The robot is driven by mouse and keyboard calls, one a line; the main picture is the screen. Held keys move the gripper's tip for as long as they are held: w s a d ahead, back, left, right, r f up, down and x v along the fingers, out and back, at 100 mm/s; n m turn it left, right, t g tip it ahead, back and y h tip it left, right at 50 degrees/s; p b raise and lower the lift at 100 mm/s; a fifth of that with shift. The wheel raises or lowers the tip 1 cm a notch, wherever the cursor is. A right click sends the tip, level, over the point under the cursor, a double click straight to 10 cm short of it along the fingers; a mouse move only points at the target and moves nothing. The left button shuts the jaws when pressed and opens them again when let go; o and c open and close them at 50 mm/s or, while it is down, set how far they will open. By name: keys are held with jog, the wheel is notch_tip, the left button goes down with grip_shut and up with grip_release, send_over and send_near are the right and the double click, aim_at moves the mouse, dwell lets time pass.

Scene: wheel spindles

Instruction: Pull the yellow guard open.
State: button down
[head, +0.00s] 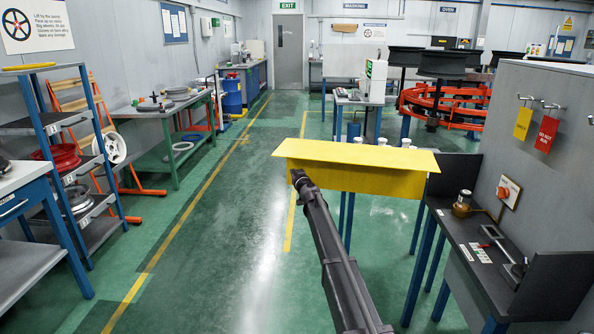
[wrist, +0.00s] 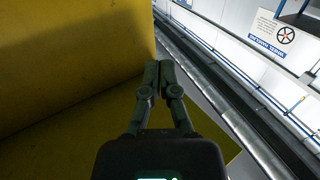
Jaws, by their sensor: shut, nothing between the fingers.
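The yellow guard (head: 370,180) is a long bent sheet with a flat top and a downturned front face, in the middle of the head view. In the wrist view the guard (wrist: 70,60) fills the left side and shows below the fingers. There my gripper (wrist: 159,70) is shut and empty, with its fingers together close to the yellow sheet. I cannot tell whether they touch it.
The dark workbench (head: 465,232) on blue legs holds a brass pot (head: 462,204) and a hand tool. A grey panel with red and yellow tags (head: 547,133) rises at right. White cups (head: 381,142) stand behind the guard.

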jog(key=s+a, duration=0.1)
jog(key=s, duration=0.6)
jog(key=shift+a, duration=0.35)
jog(key=s+d+f+n+g, duration=0.1)
jog(key=s+d+f+g, duration=0.2)
jog(key=s, duration=0.6)
jog(key=s+d+f+n+g+y, duration=0.1)
jog(key=s+f+g, duration=0.3)
jog(key=s, duration=0.5)
jog(key=s+d+f+g, duration=0.2)
jog(key=s+f+g, duration=0.15)
jog(key=s, duration=0.55)
jog(key=s+d+f+m+g+h, duration=0.35)
jog(key=s+d, duration=0.45)
jog(key=s, duration=0.5)
jog(key=s+d+f+m+g+h, duration=0.4)
jog(key=s+d, duration=0.4)
jog(key=s, duration=0.5)
notch_tip(320, 180, up, 19)
jog(key=n+t+p, duration=0.1)
jog(key=p, duration=1.8)
jog(key=shift+w+a, duration=0.35)
jog(key=shift+w, duration=0.05)
